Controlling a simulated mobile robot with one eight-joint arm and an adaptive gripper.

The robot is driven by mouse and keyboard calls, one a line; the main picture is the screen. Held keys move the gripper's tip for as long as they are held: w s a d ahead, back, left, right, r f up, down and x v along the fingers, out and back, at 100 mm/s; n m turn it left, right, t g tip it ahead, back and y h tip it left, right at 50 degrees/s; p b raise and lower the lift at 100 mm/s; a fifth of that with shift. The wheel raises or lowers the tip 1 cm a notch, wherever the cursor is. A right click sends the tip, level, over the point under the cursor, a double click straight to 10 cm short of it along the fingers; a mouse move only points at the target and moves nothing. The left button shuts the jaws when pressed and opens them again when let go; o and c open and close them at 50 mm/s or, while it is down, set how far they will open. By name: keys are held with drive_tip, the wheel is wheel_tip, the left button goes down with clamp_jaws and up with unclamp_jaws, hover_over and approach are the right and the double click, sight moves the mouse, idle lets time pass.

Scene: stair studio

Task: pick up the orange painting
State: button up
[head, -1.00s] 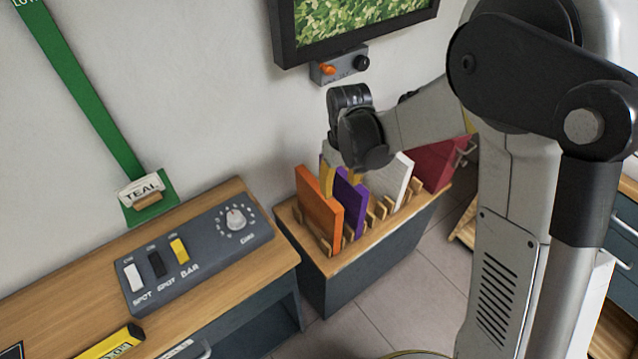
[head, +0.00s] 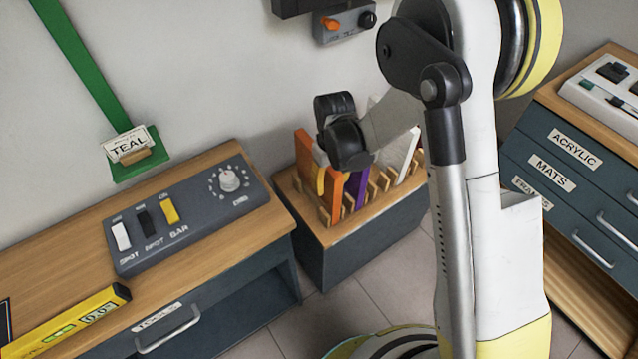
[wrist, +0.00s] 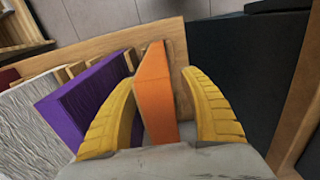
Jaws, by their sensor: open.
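The orange painting (head: 305,158) stands upright in a slotted wooden rack (head: 340,228) on a low cabinet. In the wrist view the orange painting (wrist: 154,92) is between the two yellow fingers of my gripper (wrist: 163,112). The fingers are open, with a gap on the right side; whether the left finger touches it I cannot tell. In the head view my gripper (head: 328,182) hangs over the rack and hides part of the painting. A purple painting (wrist: 85,100) stands close beside the left finger.
A white painting (head: 402,148) stands further along the rack. A control panel (head: 185,215) with switches and a dial lies on the bench at left. A drawer cabinet (head: 560,170) stands at right. The wall rises close behind the rack.

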drive_tip(key=shift+f, duration=0.35)
drive_tip(key=shift+r, duration=0.1)
clamp_jaws()
